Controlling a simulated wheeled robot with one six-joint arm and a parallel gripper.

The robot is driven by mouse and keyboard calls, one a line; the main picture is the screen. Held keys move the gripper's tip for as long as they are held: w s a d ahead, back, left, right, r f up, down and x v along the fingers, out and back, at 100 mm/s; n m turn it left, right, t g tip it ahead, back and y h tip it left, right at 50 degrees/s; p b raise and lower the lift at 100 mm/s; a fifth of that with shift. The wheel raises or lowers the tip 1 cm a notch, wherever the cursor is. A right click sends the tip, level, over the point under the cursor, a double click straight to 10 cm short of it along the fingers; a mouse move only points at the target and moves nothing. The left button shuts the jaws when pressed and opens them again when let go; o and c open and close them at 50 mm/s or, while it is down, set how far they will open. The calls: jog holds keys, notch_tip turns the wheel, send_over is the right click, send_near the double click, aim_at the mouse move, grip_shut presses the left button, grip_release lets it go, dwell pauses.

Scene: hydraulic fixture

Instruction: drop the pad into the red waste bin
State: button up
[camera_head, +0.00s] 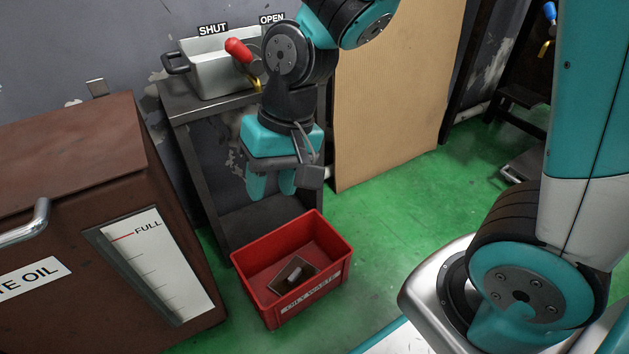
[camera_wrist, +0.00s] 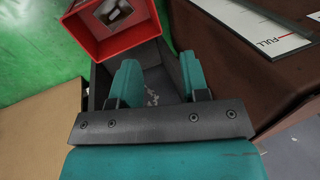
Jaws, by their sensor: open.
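The red waste bin (camera_head: 318,292) stands on the green floor, with a label reading OILY WASTE on its front. The pad (camera_head: 293,274), a dark brownish square with a small pale block on it, lies inside on the bin's bottom. My gripper (camera_head: 271,190) is above and behind the bin, fingers pointing down, open and empty. In the wrist view the two teal fingers (camera_wrist: 160,80) are apart with nothing between them. The bin (camera_wrist: 150,22) and part of the pad (camera_wrist: 115,10) show at that view's top.
A brown waste oil tank (camera_head: 70,160) with a level gauge stands left of the bin. A dark metal stand (camera_head: 185,110) behind carries a grey box (camera_head: 210,72) with a red-handled lever (camera_head: 238,50). A cardboard sheet (camera_head: 390,100) leans behind. Green floor right of the bin is clear.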

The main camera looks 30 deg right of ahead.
jog(key=s+r+n, duration=0.7)
jog(key=s, duration=0.3)
jog(key=shift+s+d+r+y, duration=0.25)
jog(key=shift+d+y, duration=0.15)
jog(key=shift+d, duration=0.05)
notch_tip(320, 180, up, 53)
jog(key=p, duration=5.3)
